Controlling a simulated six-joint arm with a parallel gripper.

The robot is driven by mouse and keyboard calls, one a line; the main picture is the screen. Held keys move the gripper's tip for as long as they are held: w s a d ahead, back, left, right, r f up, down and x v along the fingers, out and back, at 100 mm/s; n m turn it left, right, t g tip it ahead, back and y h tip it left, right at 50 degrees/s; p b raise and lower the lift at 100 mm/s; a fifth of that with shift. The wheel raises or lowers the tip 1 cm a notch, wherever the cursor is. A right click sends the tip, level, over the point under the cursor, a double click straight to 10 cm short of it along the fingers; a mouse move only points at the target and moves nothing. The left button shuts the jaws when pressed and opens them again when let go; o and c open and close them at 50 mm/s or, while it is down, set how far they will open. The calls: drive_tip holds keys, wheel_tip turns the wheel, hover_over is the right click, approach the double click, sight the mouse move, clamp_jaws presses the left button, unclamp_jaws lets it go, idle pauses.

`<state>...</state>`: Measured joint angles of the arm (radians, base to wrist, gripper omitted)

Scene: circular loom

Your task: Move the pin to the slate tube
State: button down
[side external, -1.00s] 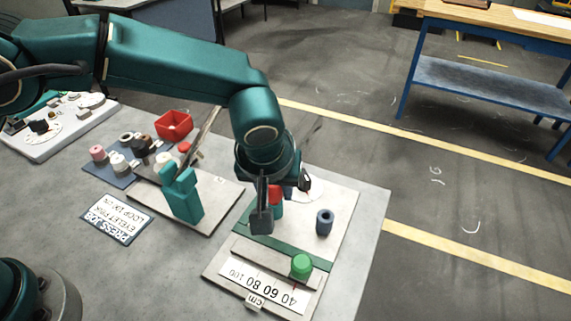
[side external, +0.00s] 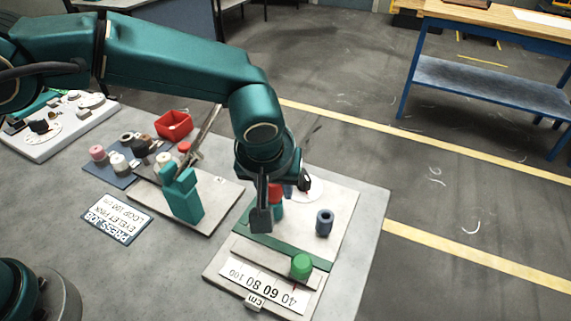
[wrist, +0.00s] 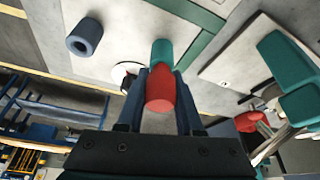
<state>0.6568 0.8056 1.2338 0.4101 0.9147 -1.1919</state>
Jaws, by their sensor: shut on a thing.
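The red pin (wrist: 160,92) is between the two fingers of my gripper (wrist: 162,78), which is shut on it. In the side external view the pin (side external: 275,191) shows as a red patch, partly hidden by a finger of my gripper (side external: 276,206). A teal cylinder (wrist: 161,52) is directly beyond the pin's far end; I cannot tell whether the pin is still inside it. The slate tube (side external: 325,222) stands upright and apart, right of my gripper, its dark hole facing up. It also shows at upper left in the wrist view (wrist: 86,36).
A teal block (side external: 184,200) stands on a plate to the left. The board between my gripper and the slate tube looks clear.

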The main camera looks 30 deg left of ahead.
drive_tip(key=shift+r, duration=0.55)
drive_tip(key=shift+r, duration=2.25)
drive_tip(key=shift+s+m, duration=0.15)
drive_tip(key=shift+m, duration=0.35)
drive_tip(key=d+r+m+h, duration=0.4)
drive_tip(key=d+r+m, duration=0.3)
drive_tip(key=d+m, duration=0.2)
drive_tip(key=shift+w+d+m+g, duration=0.2)
drive_tip(key=shift+w+m+g, duration=0.15)
drive_tip(key=shift+m, duration=0.65)
drive_tip(key=shift+d+f, duration=0.15)
drive_tip(key=shift+f, duration=0.15)
